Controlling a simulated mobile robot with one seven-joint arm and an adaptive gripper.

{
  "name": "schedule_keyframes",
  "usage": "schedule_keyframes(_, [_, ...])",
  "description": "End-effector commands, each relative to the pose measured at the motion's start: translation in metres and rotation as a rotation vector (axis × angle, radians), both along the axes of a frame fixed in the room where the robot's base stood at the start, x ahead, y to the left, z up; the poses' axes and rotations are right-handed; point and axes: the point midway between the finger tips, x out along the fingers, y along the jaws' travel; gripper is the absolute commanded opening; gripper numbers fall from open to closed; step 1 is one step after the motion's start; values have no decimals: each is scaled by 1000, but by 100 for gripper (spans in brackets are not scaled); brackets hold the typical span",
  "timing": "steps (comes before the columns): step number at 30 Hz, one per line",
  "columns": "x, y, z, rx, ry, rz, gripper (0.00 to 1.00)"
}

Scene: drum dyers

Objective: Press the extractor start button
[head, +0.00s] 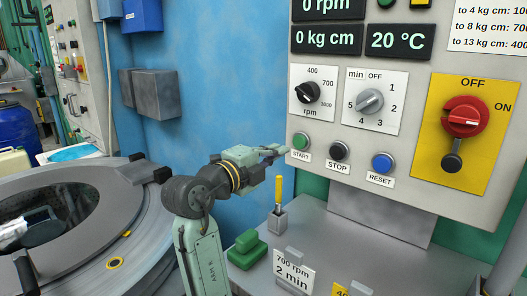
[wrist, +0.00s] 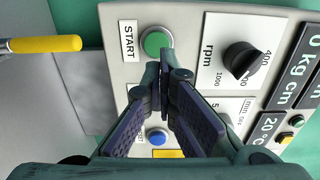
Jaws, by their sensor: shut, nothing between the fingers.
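The green START button (head: 300,141) sits at the lower left of the grey control panel (head: 420,175), above its START label. In the wrist view the green button (wrist: 155,43) shows near the top middle. My gripper (head: 286,149) is shut and empty, its tips just left of the button in the head view. In the wrist view my fingertips (wrist: 166,62) overlap the button's lower right edge. I cannot tell whether they touch it. The black STOP button (head: 339,151) is right of START in the head view and hidden by my fingers in the wrist view.
The blue RESET button (head: 382,162), rpm knob (head: 307,92), minute knob (head: 369,101) and red OFF/ON switch (head: 466,117) are on the same panel. Below stands a grey ledge with a yellow-handled tool (head: 279,190) in a holder. A round drum opening (head: 60,225) is at left.

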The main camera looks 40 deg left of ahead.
Motion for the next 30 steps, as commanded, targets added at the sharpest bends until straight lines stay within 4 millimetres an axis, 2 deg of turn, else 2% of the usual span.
schedule_keyframes(3, [26, -3, 4, -3, 2, -3, 0])
schedule_keyframes(6, [43, -4, 4, -2, 2, -2, 0])
schedule_keyframes(12, [64, -5, 2, -1, 0, 0, 0])
schedule_keyframes(26, [69, -5, -1, 1, 0, 1, 0])
schedule_keyframes(30, [77, -6, -4, 2, -1, 1, 0])
